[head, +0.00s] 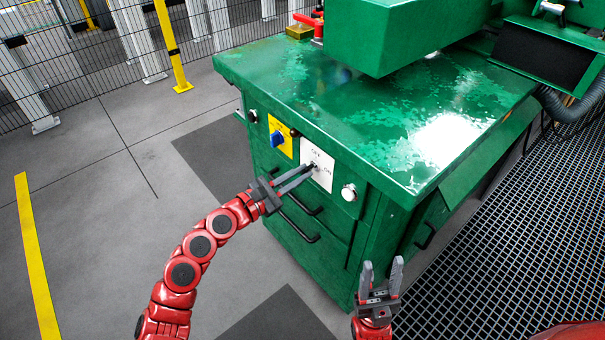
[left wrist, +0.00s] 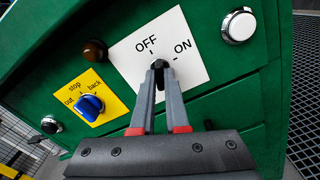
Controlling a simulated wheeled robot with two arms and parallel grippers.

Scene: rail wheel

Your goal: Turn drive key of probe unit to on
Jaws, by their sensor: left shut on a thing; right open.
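The white key plate (head: 324,178) marked OFF and ON is on the front of the green unit. It also shows in the left wrist view (left wrist: 192,48), OFF at upper left and ON at right. My left gripper (head: 310,170) reaches the plate and is shut on the small dark drive key (left wrist: 159,64) at its middle. The fingertips (left wrist: 159,68) cover most of the key, so I cannot tell which mark it points to. My right gripper (head: 382,265) is open and empty, low in front of the cabinet's right corner.
A blue selector knob (left wrist: 91,104) on a yellow plate (head: 281,134) is left of the key plate. A white round button (head: 349,192) is to its right. Drawer handles (head: 299,226) are below. The green worktop (head: 370,115) overhangs the panel. Grey floor is open at left.

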